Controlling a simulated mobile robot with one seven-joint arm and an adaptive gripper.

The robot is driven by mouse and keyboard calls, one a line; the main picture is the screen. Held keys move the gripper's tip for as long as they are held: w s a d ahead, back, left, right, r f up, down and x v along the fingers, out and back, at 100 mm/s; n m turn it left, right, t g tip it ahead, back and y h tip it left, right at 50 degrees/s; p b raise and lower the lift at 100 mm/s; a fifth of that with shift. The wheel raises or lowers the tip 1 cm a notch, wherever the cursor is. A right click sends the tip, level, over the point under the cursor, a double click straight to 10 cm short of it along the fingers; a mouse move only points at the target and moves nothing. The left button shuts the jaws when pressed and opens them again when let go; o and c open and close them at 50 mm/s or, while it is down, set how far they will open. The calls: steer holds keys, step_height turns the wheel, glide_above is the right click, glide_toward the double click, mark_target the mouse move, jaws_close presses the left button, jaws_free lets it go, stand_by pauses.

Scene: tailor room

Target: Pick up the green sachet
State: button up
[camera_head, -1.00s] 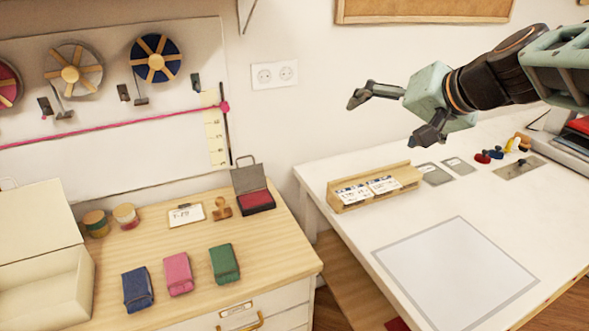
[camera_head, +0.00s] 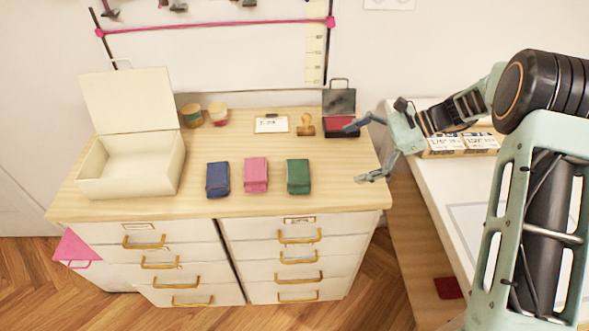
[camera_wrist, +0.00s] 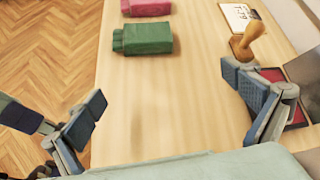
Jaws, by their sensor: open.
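The green sachet (camera_head: 298,177) lies on the wooden top of the drawer cabinet (camera_head: 250,203), at the right end of a row of sachets. It also shows in the wrist view (camera_wrist: 143,38), at the upper middle, ahead of my fingers. My gripper (camera_head: 362,152) is open and empty, to the right of the green sachet near the cabinet's right edge. In the wrist view my gripper's two fingers (camera_wrist: 168,100) are wide apart, with bare wood between them. The sachet is beyond the fingertips and not touched.
A pink sachet (camera_head: 256,174) and a blue sachet (camera_head: 218,179) lie to the left. A wooden stamp (camera_head: 306,126), a red ink pad (camera_head: 340,127) and a label card (camera_head: 271,124) stand behind. An open cream box (camera_head: 130,168) is at left. A white table (camera_head: 430,178) is at right.

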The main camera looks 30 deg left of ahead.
mark_target(308, 172)
steer(key=shift+s+a+f+m+g+y, duration=0.35)
steer(key=shift+s+m+g, duration=0.15)
steer(key=shift+s, duration=0.15)
steer(key=shift+s+a+f+m+g+y, duration=0.3)
steer(key=shift+s+m+g+y, duration=0.1)
steer(key=shift+s+g, duration=0.15)
steer(key=shift+s+a+f, duration=0.15)
steer(key=shift+s+a, duration=0.25)
steer(key=p+x, duration=0.1)
steer(key=x, duration=0.9)
steer(key=shift+p, duration=0.4)
steer(key=c, duration=1.2)
